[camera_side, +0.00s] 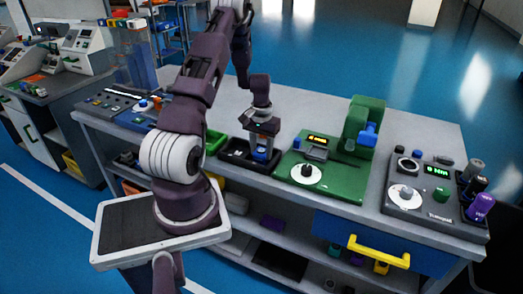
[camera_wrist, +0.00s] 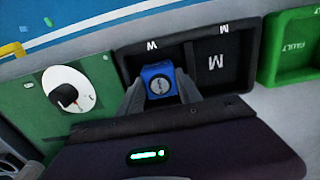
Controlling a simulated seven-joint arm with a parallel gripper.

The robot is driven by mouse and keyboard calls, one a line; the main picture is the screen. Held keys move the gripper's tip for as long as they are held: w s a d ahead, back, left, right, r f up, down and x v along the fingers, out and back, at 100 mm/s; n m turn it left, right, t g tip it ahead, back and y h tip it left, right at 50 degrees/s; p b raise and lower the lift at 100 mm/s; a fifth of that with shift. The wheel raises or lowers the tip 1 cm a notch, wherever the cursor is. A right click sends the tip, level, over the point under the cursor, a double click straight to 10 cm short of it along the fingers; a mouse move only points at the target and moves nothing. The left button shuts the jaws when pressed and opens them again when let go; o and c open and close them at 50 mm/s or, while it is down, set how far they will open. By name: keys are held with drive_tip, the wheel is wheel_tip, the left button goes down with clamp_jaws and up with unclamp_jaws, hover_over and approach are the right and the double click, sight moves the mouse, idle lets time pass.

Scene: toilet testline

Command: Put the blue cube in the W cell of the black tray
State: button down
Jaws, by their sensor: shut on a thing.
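The blue cube (camera_wrist: 159,83) has a round grey mark on its upper face. My gripper (camera_wrist: 160,90) is shut on it, one finger on each side. In the wrist view the cube is at the left cell of the black tray (camera_wrist: 188,38), beside the rim letter W. I cannot tell whether it touches the cell floor. The right cell (camera_wrist: 232,72) has an M inside and on its rim and looks empty. In the side view my gripper (camera_side: 263,143) points down over the right part of the black tray (camera_side: 233,153), with the blue cube (camera_side: 261,155) low between the fingers.
A green board (camera_side: 322,180) with a white dial and a green press stands right of the tray. A green bin (camera_side: 214,141) is close on the left. A grey control box (camera_side: 433,195) stands at the bench's right end.

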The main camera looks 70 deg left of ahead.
sight(262, 150)
drive_tip(key=c, duration=1.1)
unclamp_jaws()
drive_tip(key=shift+f, duration=0.1)
wheel_tip(262, 150, up, 12)
drive_tip(key=w+d+r+m+t, duration=0.2)
drive_tip(key=w+d+r+m, duration=0.15)
drive_tip(key=d+r, duration=0.85)
drive_tip(key=s+d+r+m+t, duration=0.1)
drive_tip(key=s+d+r+m, duration=0.1)
drive_tip(key=s+d, duration=0.5)
drive_tip(key=s+d+r+m+t, duration=0.2)
drive_tip(key=s+d, duration=0.5)
drive_tip(key=d, duration=0.8)
wheel_tip(262, 150, up, 2)
drive_tip(key=shift+s+r+m+t, duration=0.25)
drive_tip(key=shift+s+m+t, duration=0.05)
drive_tip(key=shift+m, duration=0.45)
